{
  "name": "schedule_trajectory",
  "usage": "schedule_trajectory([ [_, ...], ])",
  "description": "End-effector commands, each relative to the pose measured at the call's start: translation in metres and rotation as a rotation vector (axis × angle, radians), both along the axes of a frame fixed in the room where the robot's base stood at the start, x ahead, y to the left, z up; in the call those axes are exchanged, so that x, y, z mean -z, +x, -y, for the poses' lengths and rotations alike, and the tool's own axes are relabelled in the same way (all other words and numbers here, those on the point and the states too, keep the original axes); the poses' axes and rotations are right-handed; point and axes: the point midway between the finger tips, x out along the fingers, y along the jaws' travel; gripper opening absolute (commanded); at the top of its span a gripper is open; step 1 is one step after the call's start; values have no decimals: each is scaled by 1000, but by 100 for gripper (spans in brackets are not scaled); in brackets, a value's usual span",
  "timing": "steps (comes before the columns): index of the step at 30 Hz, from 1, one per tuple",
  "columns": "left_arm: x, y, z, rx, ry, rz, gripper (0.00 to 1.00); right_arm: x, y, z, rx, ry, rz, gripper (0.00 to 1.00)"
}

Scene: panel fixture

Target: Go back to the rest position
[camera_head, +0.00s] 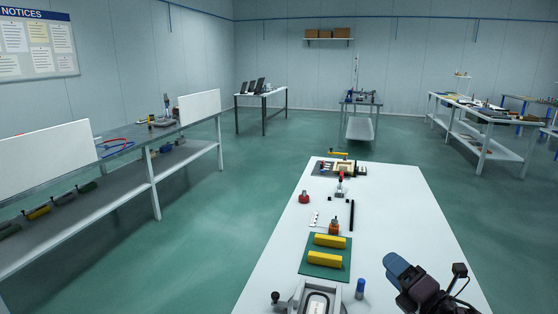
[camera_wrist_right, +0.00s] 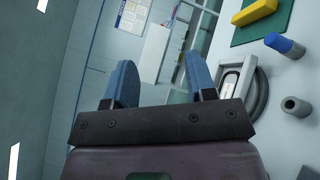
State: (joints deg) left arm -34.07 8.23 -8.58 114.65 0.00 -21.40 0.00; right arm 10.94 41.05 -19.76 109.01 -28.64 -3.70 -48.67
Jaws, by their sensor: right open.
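My right gripper (camera_head: 401,275) is at the lower right of the head view, over the right side of the white table (camera_head: 405,200). Its two blue fingers show in the right wrist view (camera_wrist_right: 160,85), spread apart with nothing between them. The gripper is open and empty. My left gripper is not in the head view. The panel fixture (camera_head: 318,298) sits at the table's near edge, left of my right gripper. Part of it also shows in the right wrist view (camera_wrist_right: 236,78).
A green mat (camera_head: 325,269) with yellow blocks (camera_head: 327,241) lies beyond the fixture. A blue-capped cylinder (camera_head: 360,288) stands between the fixture and my right gripper. Small parts and tools lie farther back. The table's right side beyond my gripper is clear. A long bench (camera_head: 150,160) stands at left.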

Motion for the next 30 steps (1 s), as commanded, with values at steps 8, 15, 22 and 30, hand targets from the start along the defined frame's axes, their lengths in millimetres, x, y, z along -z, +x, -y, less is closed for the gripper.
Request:
schedule_trajectory([
  [8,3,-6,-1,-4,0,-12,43,67,-67,23,374,543,-420,51],
  [15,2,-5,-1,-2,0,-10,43,124,-154,40,745,977,-763,51],
  [22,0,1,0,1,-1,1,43,156,-243,42,1088,1293,-1013,51],
  [30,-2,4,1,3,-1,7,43,166,-307,37,1334,1470,-1155,51],
])
